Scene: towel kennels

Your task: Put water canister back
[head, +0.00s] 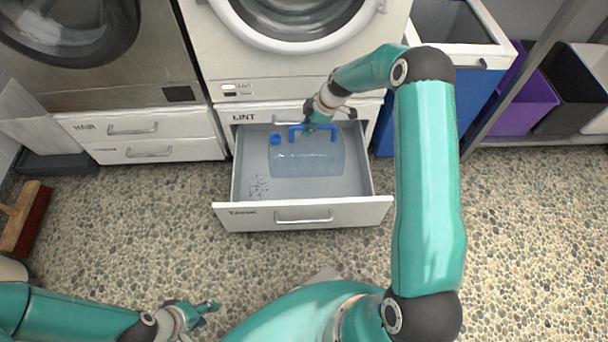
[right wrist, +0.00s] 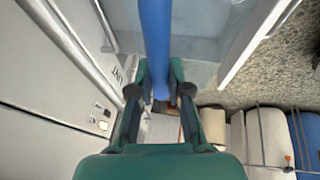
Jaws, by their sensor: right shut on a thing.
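The water canister (head: 308,157) is clear and pale blue, with a blue cap (head: 276,140) and a blue handle (head: 322,134). It lies inside the pulled-out drawer (head: 245,213) below the white machine. My right gripper (head: 318,123) is at the handle. In the right wrist view, the blue handle (right wrist: 155,40) runs between the fingers of this gripper (right wrist: 160,92), which is shut on it. My left gripper (head: 206,312) is low in the head view, over the floor and away from the drawer; its finger opening is unclear.
Closed drawers (head: 140,135) stand to the left. A blue bin (head: 470,92) is right of the machine, with a purple bin (head: 530,98) beyond. A brush (head: 24,218) lies far left. The pebbled floor before the drawer is mostly clear.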

